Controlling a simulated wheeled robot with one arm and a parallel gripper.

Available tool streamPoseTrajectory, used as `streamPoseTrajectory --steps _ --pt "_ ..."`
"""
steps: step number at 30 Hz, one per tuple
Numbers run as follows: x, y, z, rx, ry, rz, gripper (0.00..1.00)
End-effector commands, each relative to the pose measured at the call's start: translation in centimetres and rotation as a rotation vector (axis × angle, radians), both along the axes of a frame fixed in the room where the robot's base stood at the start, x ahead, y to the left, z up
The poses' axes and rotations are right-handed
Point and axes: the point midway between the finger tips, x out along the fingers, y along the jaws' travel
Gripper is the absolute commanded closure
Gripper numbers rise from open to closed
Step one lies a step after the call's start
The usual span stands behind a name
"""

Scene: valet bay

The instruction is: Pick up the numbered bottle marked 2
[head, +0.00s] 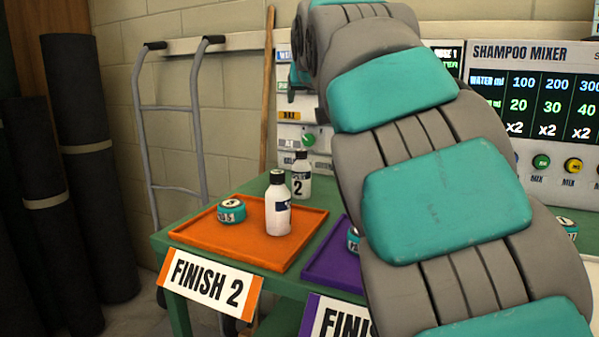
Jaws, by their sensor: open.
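The white bottle marked 2 (300,187) stands upright on the green table, just behind the orange tray. It has a black cap, and its lower left is partly covered by a nearer bottle. That second white bottle (278,217), also black-capped, stands upright on the orange tray (240,250); its dark label is turned aside and unreadable. My gripper (297,84) shows only as a small teal and dark part beside my arm, above and apart from the bottles. The rest of it is hidden behind the arm. It is open, and I see nothing held.
A teal round tin (232,210) sits on the orange tray, signed FINISH 2. A purple tray (322,270) with another tin lies to the right, partly behind my arm. A shampoo mixer panel (540,90) stands behind. A hand truck (175,110) and dark rolls (85,150) stand left.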

Motion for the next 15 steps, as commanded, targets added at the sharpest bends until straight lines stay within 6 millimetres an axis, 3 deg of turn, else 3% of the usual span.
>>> streamPoseTrajectory --steps 11,15 --pt "0.0 0.0 -3.5 0.0 0.0 0.0 0.31" --pt "0.0 0.0 -5.7 0.0 0.0 0.0 0.31"
